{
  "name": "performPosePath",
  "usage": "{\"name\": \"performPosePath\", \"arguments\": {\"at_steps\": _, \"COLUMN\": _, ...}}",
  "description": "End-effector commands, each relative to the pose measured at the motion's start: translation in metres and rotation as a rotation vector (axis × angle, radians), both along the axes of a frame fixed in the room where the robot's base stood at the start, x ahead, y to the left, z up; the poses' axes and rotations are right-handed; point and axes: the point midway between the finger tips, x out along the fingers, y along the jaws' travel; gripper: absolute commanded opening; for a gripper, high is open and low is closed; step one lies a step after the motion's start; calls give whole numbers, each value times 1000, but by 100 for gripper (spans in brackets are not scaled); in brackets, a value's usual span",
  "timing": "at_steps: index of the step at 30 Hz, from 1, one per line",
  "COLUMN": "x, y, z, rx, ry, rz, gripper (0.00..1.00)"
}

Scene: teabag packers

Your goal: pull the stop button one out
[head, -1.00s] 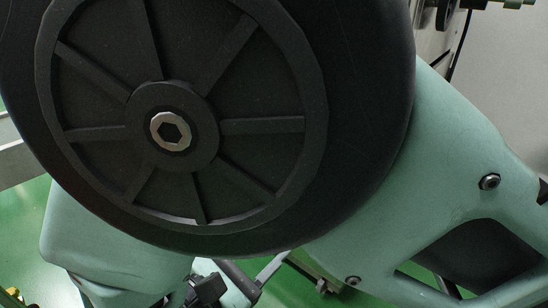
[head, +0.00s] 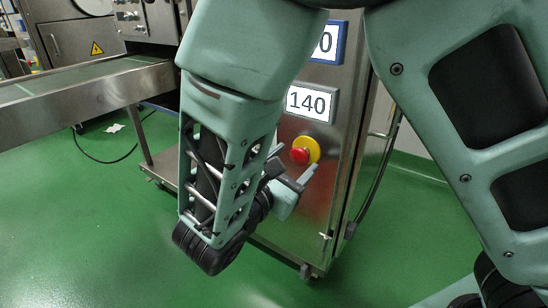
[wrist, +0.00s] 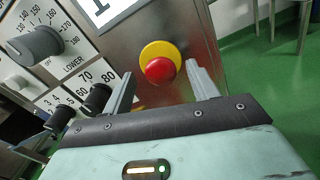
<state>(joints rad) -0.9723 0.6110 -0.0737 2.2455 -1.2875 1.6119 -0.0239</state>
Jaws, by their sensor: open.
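The stop button (head: 300,156) is a red knob on a round yellow base, on the front of a steel cabinet. In the wrist view the stop button (wrist: 160,70) appears just beyond and between the fingertips. My gripper (head: 292,176) is in front of the cabinet, just below the button in the head view. In the wrist view my gripper (wrist: 160,84) has its two fingers spread apart with nothing between them. I cannot tell exactly how far the fingertips are from the button.
A display reading 140 (head: 308,102) is above the button. Dials (wrist: 38,43) and black knobs (wrist: 97,98) are left of the button in the wrist view. A conveyor (head: 85,95) stands at the left. Green floor (head: 100,220) is open at the lower left.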

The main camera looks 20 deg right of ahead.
Motion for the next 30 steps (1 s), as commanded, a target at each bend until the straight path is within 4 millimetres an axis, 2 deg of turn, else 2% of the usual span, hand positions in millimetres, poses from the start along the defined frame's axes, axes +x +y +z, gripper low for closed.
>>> {"name": "performPosePath", "arguments": {"at_steps": 4, "x": 4, "y": -6, "z": -1, "rx": 0, "ry": 1, "rz": -1, "gripper": 59}}
{"name": "performPosePath", "arguments": {"at_steps": 12, "x": 5, "y": -7, "z": 0, "rx": -1, "ry": 1, "rz": 0, "gripper": 59}}
{"name": "performPosePath", "arguments": {"at_steps": 18, "x": 4, "y": -7, "z": 0, "rx": 0, "ry": 1, "rz": -1, "gripper": 3}}
{"name": "performPosePath", "arguments": {"at_steps": 19, "x": 4, "y": -7, "z": 0, "rx": 0, "ry": 1, "rz": -1, "gripper": 0}}
{"name": "performPosePath", "arguments": {"at_steps": 30, "x": 0, "y": 1, "z": 4, "rx": -2, "ry": 4, "rz": 1, "gripper": 0}}
